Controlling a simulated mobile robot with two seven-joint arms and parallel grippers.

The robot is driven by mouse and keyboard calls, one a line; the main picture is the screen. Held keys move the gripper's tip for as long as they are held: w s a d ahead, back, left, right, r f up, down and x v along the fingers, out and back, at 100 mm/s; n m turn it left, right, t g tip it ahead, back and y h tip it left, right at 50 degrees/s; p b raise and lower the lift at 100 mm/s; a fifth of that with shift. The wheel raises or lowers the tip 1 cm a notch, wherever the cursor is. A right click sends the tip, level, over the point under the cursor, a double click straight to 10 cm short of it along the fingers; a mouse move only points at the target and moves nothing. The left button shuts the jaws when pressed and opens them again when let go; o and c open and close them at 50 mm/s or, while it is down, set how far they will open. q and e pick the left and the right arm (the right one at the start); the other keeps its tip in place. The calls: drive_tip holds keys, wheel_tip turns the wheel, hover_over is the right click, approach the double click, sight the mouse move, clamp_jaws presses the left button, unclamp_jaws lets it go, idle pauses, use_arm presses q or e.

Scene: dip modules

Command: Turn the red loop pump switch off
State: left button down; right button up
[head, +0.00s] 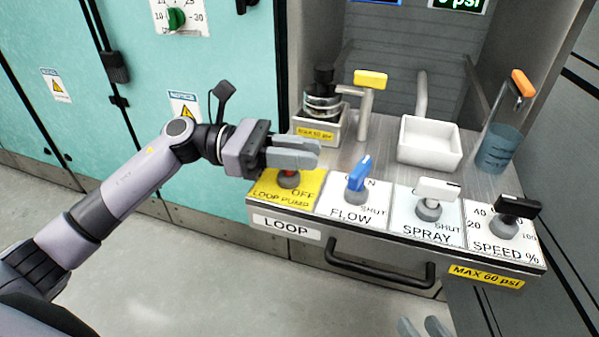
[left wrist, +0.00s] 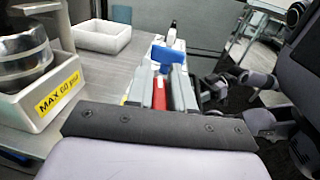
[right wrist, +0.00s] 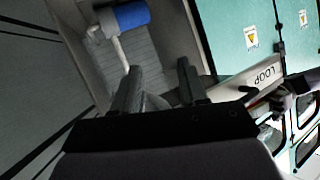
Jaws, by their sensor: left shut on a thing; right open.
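The red loop pump switch (head: 289,179) stands on a yellow plate (head: 300,201) marked OFF and LOOP PUMP, at the left end of the panel. My left gripper (head: 305,150) is over it and shut on its red handle, which shows between the fingers in the left wrist view (left wrist: 159,95). The fingers hide most of the handle in the head view, so its exact pointing direction is hard to tell there. My right gripper (head: 425,327) is open and empty at the bottom edge of the head view; its fingers also show in the right wrist view (right wrist: 158,88).
Right of the loop pump are the blue flow switch (head: 359,173), white spray switch (head: 437,188) and black speed knob (head: 516,207). A dark drawer handle (head: 380,272) juts out below. A white tray (head: 430,142), yellow-handled tap (head: 369,80) and beaker (head: 497,148) stand behind.

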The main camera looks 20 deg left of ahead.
use_arm(q)
drive_tip(key=shift+s+d+f+m+g+b, duration=0.1)
drive_tip(key=shift+m+g+b, duration=0.5)
drive_tip(key=shift+g+b, duration=0.4)
drive_tip(key=shift+g, duration=0.4)
use_arm(e)
drive_tip(key=shift+w+a+f+y, duration=0.15)
drive_tip(key=shift+a+y, duration=0.25)
drive_tip(key=shift+a, duration=0.2)
drive_tip(key=shift+w+a+f+y, duration=0.1)
drive_tip(key=shift+a+y, duration=0.3)
drive_tip(key=shift+a, duration=0.2)
use_arm(q)
drive_tip(key=shift+s, duration=0.1)
drive_tip(key=c, duration=1.1)
unclamp_jaws()
drive_tip(key=a, duration=0.6)
drive_tip(key=shift+w, duration=0.25)
drive_tip(key=shift+a, duration=0.55)
use_arm(e)
drive_tip(key=shift+s+d+f, duration=0.15)
drive_tip(key=shift+d+f, duration=0.05)
drive_tip(key=shift+d, duration=0.1)
